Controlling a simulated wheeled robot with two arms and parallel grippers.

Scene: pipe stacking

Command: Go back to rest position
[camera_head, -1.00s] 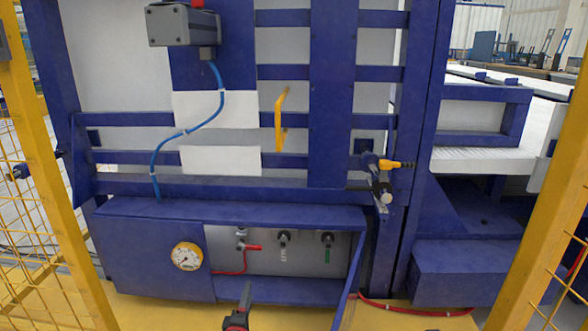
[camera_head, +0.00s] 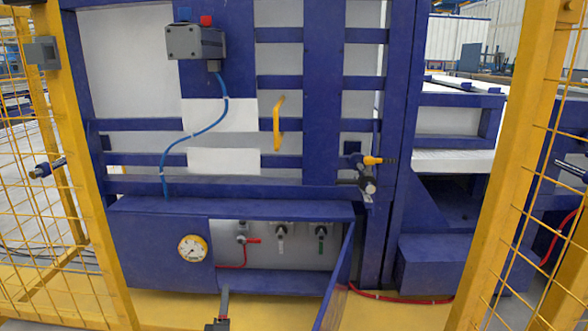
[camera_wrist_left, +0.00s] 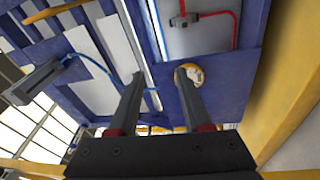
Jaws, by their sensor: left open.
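My left gripper (camera_head: 222,300) shows only in part at the bottom edge of the head view, in front of the blue machine's lower box (camera_head: 150,245). In the left wrist view its two dark fingers (camera_wrist_left: 158,78) are spread apart with nothing between them. The yellow-rimmed gauge (camera_head: 192,248) is beyond the fingers; in the wrist view the right finger partly covers it (camera_wrist_left: 196,74). My right gripper is not in view.
Yellow mesh fences stand at the left (camera_head: 83,150) and right (camera_head: 510,170). A blue hinged door (camera_head: 336,280) stands open from the lower box. Small valves (camera_head: 281,232) sit inside the box. A red hose (camera_head: 400,299) lies on the yellow floor.

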